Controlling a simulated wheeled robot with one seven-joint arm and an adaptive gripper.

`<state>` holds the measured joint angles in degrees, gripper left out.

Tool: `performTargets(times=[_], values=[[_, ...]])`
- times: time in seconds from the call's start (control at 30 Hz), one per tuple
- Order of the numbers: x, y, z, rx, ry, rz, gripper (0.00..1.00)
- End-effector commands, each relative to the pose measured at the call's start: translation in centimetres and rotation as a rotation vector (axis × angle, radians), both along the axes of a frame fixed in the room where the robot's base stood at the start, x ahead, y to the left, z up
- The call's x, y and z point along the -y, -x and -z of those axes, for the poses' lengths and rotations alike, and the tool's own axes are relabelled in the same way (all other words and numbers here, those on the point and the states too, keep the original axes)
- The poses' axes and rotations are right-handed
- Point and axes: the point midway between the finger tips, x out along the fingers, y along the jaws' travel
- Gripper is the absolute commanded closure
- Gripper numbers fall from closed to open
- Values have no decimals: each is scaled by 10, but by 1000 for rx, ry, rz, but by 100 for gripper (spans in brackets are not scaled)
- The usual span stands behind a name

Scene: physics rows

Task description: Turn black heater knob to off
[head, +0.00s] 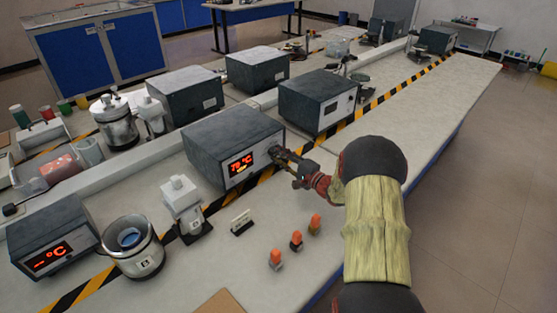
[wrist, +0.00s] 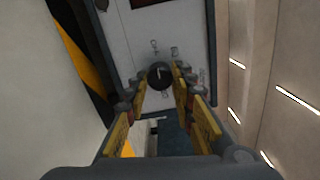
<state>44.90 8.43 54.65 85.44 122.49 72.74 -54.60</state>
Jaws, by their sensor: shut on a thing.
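The heater (head: 222,143) is a dark grey box with a pale front panel on the bench. Its display (head: 242,163) is lit red and appears to read 78 °C. The black heater knob (wrist: 159,73) is round, with a light pointer mark and printed labels around it in the wrist view. My gripper (head: 279,153) reaches the right end of the front panel. In the wrist view its two yellow-padded fingers (wrist: 160,82) are shut on the knob, one on each side. In the head view the gripper mostly hides the knob.
Another heater (head: 316,100) stands behind to the right, and one with a lit display (head: 50,262) at front left. A white block-shaped device (head: 182,205), a metal pot (head: 133,246) and orange-topped small items (head: 296,240) stand on the bench. The bench's right side is clear.

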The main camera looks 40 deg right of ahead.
Motion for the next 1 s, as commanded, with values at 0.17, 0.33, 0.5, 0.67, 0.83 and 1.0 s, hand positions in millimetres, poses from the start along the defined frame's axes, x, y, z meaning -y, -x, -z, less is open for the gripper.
performTargets(times=[0.17, 0.33, 0.5, 0.67, 0.83, 1.0], values=[[0, 0, 1, 1, 18, 0, 100], [0, 0, 1, 1, 20, 0, 100], [0, 0, 1, 1, 20, 0, 100], [0, 0, 1, 1, 19, 0, 67], [0, 0, 0, 2, 20, 0, 58], [0, 0, 0, 2, 20, 0, 57]])
